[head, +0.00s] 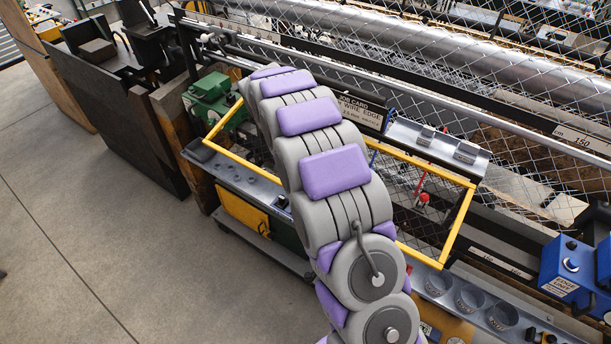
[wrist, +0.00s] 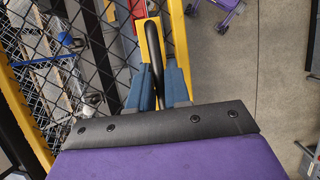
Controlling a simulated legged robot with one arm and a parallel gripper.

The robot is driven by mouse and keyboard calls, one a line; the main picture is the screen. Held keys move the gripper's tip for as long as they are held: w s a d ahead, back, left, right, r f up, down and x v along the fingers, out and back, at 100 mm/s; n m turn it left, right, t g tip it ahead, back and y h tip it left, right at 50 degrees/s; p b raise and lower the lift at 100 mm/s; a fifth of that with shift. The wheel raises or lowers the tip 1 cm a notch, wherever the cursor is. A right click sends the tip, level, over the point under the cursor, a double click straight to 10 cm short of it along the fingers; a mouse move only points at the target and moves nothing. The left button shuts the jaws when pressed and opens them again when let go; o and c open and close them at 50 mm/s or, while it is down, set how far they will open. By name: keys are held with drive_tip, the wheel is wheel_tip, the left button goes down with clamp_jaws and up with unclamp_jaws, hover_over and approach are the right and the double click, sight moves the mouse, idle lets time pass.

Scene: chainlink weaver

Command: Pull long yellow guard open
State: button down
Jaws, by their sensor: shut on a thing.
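The long yellow guard (head: 455,228) is a rectangular frame with wire mesh, along the front of the machine in the head view. My grey and purple arm crosses its middle and hides part of it. In the wrist view one yellow bar of the guard (wrist: 179,35) runs down past my gripper (wrist: 158,84). A black loop handle (wrist: 152,42) stands at this bar. The blue fingers of my gripper are shut on the handle, one on each side. The head view does not show the fingers; my arm hides them.
A green motor (head: 208,100) stands left of the guard. A blue edge unit box (head: 568,268) is at the right. Several round cups (head: 470,298) sit in the front ledge. Open grey floor (head: 80,200) lies on the left.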

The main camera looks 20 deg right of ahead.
drive_tip(key=shift+r, duration=0.95)
drive_tip(key=c, duration=1.2)
unclamp_jaws()
drive_tip(key=shift+s, duration=0.1)
drive_tip(key=shift+o, duration=0.2)
